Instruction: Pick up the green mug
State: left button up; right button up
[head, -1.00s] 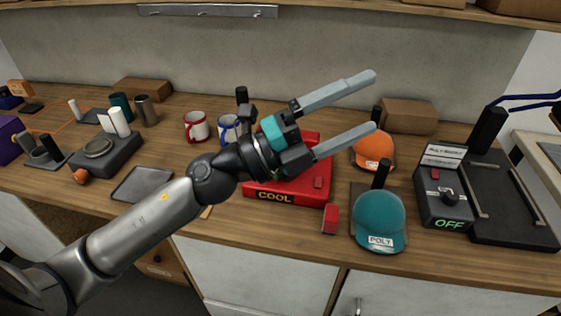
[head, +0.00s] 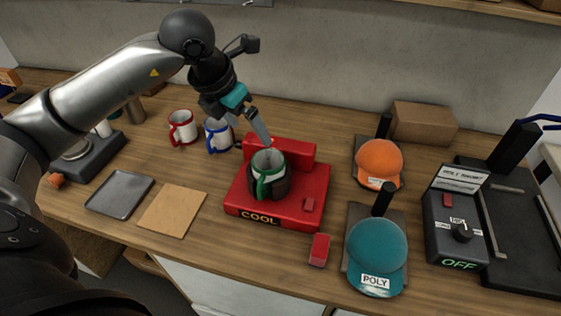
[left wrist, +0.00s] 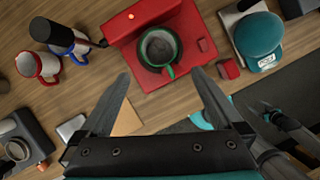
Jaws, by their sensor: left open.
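The green mug (head: 268,163) stands upright on the red press (head: 322,172) labelled COOL, wrapped in a dark band, with its green handle facing the front. The mug (left wrist: 160,48) also shows in the left wrist view, just beyond and between the fingers. My left gripper (head: 262,132) is above and behind the mug in the head view, pointing down. In the left wrist view my left gripper (left wrist: 160,75) is open and empty, its two fingers apart and not around the mug.
A red-handled mug (head: 183,128) and a blue-handled mug (head: 218,135) stand left of the press. An orange cap (head: 379,160) and a teal cap (head: 377,250) are on the right. A grey tray (head: 120,194) and a brown sheet (head: 172,211) lie at the left front.

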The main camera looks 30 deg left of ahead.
pick_arm(q)
send_near(266, 161)
jog(key=s+d, duration=0.1)
jog(key=d, duration=0.2)
jog(key=x, duration=0.2)
jog(key=p+x, duration=0.1)
jog(key=x, duration=0.2)
jog(key=shift+s+a+f, duration=0.2)
jog(key=shift+a+f, duration=0.05)
jog(key=shift+f, duration=0.2)
pick_arm(e)
jog(key=s, duration=0.1)
jog(key=s+r, duration=0.1)
jog(key=s, duration=0.1)
jog(key=shift+r, duration=0.1)
jog(key=shift+g, duration=0.3)
pick_arm(q)
jog(key=shift+c, duration=1.4)
jog(key=shift+r, duration=0.1)
grip_shut()
pick_arm(e)
jog(key=shift+s, duration=0.2)
